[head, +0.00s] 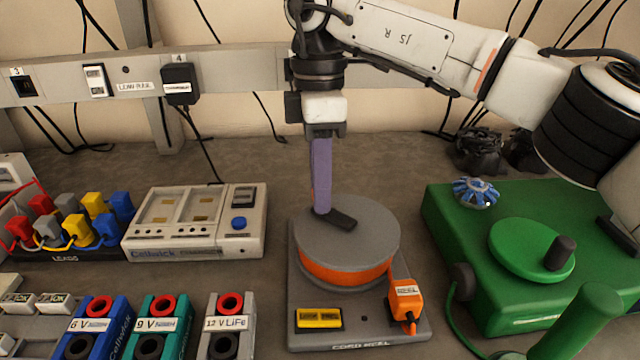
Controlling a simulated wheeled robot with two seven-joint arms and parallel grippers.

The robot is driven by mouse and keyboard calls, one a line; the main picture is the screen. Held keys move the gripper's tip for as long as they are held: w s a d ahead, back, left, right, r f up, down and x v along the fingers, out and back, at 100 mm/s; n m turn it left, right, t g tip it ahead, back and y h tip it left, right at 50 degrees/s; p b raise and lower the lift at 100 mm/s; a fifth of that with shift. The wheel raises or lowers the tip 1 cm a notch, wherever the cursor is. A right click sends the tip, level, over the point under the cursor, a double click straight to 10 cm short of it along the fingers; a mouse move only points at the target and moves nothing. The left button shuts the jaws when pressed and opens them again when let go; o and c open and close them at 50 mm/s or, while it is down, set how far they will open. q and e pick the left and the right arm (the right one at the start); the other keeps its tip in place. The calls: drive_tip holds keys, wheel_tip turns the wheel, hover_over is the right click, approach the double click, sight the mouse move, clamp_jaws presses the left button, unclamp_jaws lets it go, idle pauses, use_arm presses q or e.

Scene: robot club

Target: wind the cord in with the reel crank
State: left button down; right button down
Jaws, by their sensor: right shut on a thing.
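The cord reel (365,228) stands at the centre, a grey disc over an orange cord winding (338,273) on a grey base. An orange plug (405,297) sits at the base's right corner. A dark crank arm (343,220) lies on the disc. My right gripper (321,207) points down from above, shut at the crank. A long purple piece spans from its jaws to the crank's left end; I cannot tell how much of it is finger and how much handle. The crank's knob is not clearly seen. My left gripper is out of view.
A green box (460,230) with a disc and dark knob stands right. A Cellwick device (195,255), coloured leads (75,225) and battery blocks (165,325) are left. A wall rail (230,75) runs behind. Bare bench lies behind the reel.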

drive_tip(key=shift+r, duration=0.1)
drive_tip(key=c, duration=1.6)
unclamp_jaws()
drive_tip(key=r, duration=0.3)
drive_tip(key=r+p, duration=0.1)
drive_tip(key=r, duration=0.2)
drive_tip(key=w+r, duration=0.1)
drive_tip(key=r, duration=0.3)
drive_tip(key=shift+r+p, duration=0.1)
drive_tip(key=shift+p, duration=0.3)
